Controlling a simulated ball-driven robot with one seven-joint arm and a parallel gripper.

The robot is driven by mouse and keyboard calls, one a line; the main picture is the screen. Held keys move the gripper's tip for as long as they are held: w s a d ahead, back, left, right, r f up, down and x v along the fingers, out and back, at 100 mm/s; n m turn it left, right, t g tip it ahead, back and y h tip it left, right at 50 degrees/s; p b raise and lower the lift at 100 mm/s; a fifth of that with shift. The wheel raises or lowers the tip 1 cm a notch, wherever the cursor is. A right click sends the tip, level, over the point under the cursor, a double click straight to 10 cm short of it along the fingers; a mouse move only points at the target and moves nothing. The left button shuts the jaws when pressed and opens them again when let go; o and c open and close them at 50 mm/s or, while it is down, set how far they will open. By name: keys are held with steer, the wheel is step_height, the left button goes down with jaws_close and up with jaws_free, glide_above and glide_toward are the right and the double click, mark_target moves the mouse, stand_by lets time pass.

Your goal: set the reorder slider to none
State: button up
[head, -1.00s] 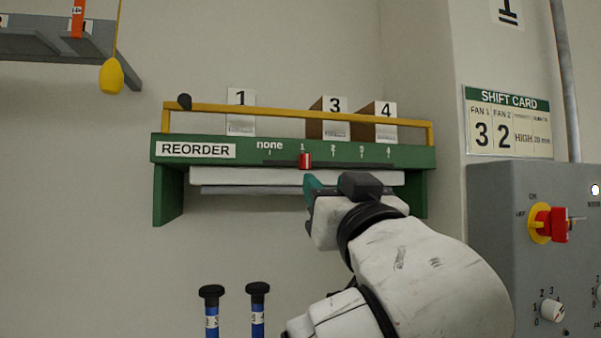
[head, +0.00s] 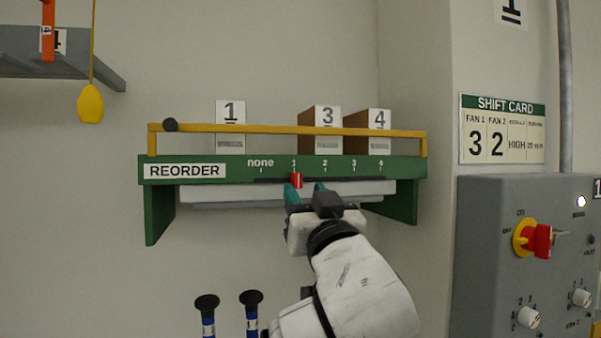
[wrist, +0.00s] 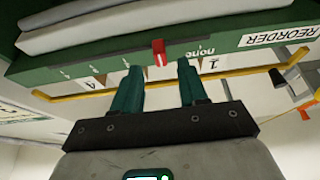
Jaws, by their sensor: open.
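The red slider knob (head: 297,180) sits in the dark slot (head: 340,180) on the front edge of the green shelf (head: 215,188), under the mark 1. The label "none" (head: 260,162) is to its left. My gripper (head: 305,187) is open just below and in front of the knob, its teal fingers pointing up at the shelf edge. In the wrist view the knob (wrist: 159,52) shows beyond and between the two fingertips (wrist: 160,66), nearer the left one. I see no contact with it.
A yellow rail (head: 290,129) runs above the shelf edge, with boxes numbered 1 (head: 230,125), 3 (head: 321,130) and 4 (head: 367,131) behind it. A grey control panel (head: 490,215) is at the right. Two black-topped blue rods (head: 251,312) stand below.

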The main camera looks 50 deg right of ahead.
mark_target(298, 182)
steer(key=shift+p+x, duration=0.45)
steer(key=shift+x, duration=1.5)
jaws_close()
